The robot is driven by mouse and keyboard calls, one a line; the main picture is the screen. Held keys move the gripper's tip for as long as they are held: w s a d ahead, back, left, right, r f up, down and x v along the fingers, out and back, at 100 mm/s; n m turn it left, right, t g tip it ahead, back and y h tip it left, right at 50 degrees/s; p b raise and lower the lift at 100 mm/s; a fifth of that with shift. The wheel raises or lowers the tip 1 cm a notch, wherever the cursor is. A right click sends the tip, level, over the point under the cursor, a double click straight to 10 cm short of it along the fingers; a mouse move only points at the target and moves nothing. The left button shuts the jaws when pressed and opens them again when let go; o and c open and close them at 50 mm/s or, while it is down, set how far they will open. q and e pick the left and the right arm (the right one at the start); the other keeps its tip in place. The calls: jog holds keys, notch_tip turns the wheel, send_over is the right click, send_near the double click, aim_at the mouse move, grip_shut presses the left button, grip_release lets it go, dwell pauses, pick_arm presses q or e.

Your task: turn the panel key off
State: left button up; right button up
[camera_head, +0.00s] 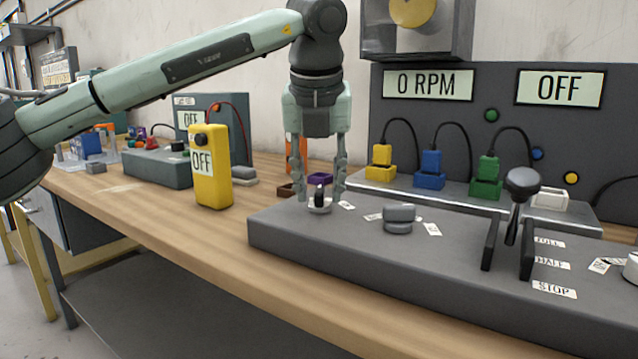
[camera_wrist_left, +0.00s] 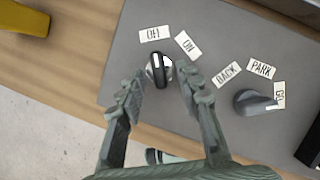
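The panel key (camera_head: 320,198) is a small dark knob on a pale round base at the left of the grey console (camera_head: 400,262). In the left wrist view the key (camera_wrist_left: 159,70) has a white mark on its upper end, facing roughly the label that seems to read OFF (camera_wrist_left: 155,33); the ON label (camera_wrist_left: 187,45) is to the right. My left gripper (camera_head: 321,192) points down over the key, open. In the wrist view its fingertips (camera_wrist_left: 162,76) stand on either side of the key, seemingly with small gaps. My right gripper is not in view.
Displays read 0 RPM (camera_head: 428,84) and OFF (camera_head: 560,89). A yellow box (camera_head: 211,175) marked OFF stands on the wooden bench left of the console.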

pick_arm(q)
jog(key=v, duration=1.2)
